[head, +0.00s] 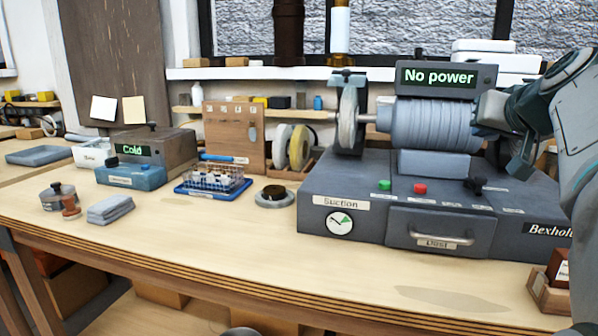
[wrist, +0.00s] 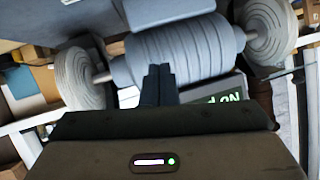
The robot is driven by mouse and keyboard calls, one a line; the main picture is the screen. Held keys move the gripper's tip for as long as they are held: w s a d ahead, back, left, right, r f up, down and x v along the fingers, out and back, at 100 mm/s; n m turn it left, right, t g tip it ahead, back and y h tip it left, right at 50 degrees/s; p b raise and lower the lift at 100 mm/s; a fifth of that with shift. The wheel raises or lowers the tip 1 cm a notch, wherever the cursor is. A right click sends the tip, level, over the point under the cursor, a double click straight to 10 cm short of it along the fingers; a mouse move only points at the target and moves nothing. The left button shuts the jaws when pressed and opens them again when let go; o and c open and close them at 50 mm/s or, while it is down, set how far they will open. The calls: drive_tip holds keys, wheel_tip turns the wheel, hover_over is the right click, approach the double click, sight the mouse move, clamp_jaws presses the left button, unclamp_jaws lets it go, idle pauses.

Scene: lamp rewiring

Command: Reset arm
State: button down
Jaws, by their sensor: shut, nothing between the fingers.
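My gripper (wrist: 158,84) shows in the wrist view with its two dark fingers together and nothing between them. The fingertips appear in front of the ribbed grey motor housing (wrist: 180,48) of the polishing machine; I cannot tell the gap. In the head view my arm reaches in from the right edge, beside the machine's motor (head: 430,125), and covers the machine's right end. The fingertips are hard to make out there.
The grey machine base (head: 345,205) has green and red buttons and a drawer (head: 440,232). A "No power" display (head: 438,77) stands above the motor. The front bench is mostly clear.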

drive_tip(key=s+a+f+n+g+y+p, duration=0.1)
drive_tip(key=s+a+f+g+p, duration=0.2)
drive_tip(key=a+p, duration=0.4)
drive_tip(key=s+a+f+g+y+p, duration=0.1)
drive_tip(key=s+a+f+g+p, duration=0.2)
drive_tip(key=a+p, duration=0.35)
drive_tip(key=s+a+f+n+g+p, duration=0.1)
drive_tip(key=s+a+f+g+p, duration=0.1)
drive_tip(key=s+p, duration=0.3)
drive_tip(key=s+a+f+n+g+p, duration=0.1)
drive_tip(key=s+a+f+g+p, duration=0.1)
drive_tip(key=s, duration=0.5)
drive_tip(key=a+f+p, duration=0.1)
drive_tip(key=a+p, duration=0.1)
drive_tip(key=p, duration=0.1)
drive_tip(key=shift+s+a+n, duration=0.3)
drive_tip(key=shift+s, duration=0.1)
drive_tip(key=shift+a+r, duration=0.1)
